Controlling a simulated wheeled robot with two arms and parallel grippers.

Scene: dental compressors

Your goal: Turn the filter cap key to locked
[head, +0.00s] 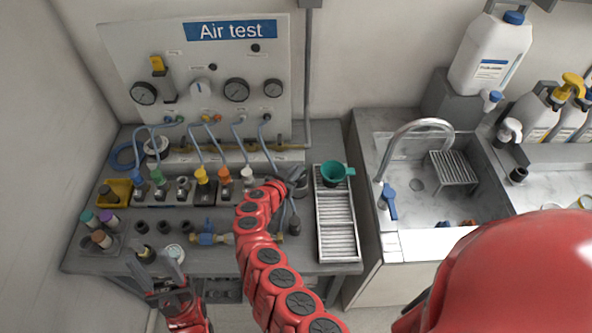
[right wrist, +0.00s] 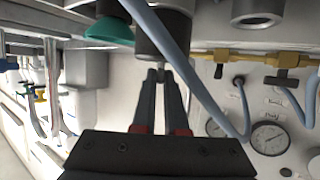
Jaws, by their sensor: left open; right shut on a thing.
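My right gripper (right wrist: 160,78) is shut on a small grey piece at the end of a dark grey cylinder (right wrist: 165,38) in the right wrist view. The piece looks like the filter cap key, but its lock marking cannot be read. In the head view my right gripper (head: 290,183) is at the right end of the bench's row of fittings, beside the green funnel, and the arm and gripper largely hide the key.
The Air test panel (head: 222,60) with gauges stands behind the bench. Blue hoses (head: 200,148) run down to several coloured-top fittings. A green funnel (head: 333,173) sits on a slatted tray (head: 338,235). A blue hose (right wrist: 190,70) crosses close to the right gripper. The sink (head: 415,185) is further right.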

